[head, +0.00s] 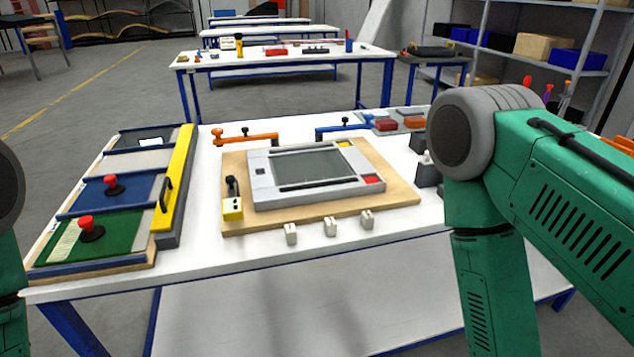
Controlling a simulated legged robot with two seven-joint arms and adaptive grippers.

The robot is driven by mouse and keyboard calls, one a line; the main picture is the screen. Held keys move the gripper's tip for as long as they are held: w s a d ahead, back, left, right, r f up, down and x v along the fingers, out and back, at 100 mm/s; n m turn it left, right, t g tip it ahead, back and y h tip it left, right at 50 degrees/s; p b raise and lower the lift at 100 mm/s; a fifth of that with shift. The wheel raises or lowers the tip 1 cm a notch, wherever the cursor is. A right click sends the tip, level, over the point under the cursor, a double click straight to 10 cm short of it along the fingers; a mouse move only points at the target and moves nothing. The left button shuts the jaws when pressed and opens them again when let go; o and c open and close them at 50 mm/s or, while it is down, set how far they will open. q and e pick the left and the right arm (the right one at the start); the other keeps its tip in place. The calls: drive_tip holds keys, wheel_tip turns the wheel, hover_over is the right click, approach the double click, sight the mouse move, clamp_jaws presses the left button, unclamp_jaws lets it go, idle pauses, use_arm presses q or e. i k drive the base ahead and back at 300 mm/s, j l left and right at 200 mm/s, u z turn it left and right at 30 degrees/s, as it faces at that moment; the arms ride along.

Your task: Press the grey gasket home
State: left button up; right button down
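A light grey frame unit (262,186) lies flat on a wooden board (240,170) in the middle of the white table. A darker grey rim runs around the glass pane (314,166) in it; this looks like the grey gasket, but I cannot tell how deep it sits. The unit has a red block at its near right corner and a yellow one at its far right. Both my grippers are out of view. Only green and grey links of my arms show at the left edge and on the right.
An orange clamp arm (249,138) and a blue one (340,129) stand behind the board. A yellow block with a black lever (233,206) is at its left. Small white blocks (330,227) line the front. A panel rack with red knobs (112,186) fills the table's left.

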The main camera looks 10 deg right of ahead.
sight(324, 145)
drive_tip(key=i+l, duration=0.35)
drive_tip(key=l, duration=0.3)
drive_tip(key=i+l, duration=0.2)
drive_tip(key=l+u, duration=0.05)
drive_tip(key=l, duration=0.05)
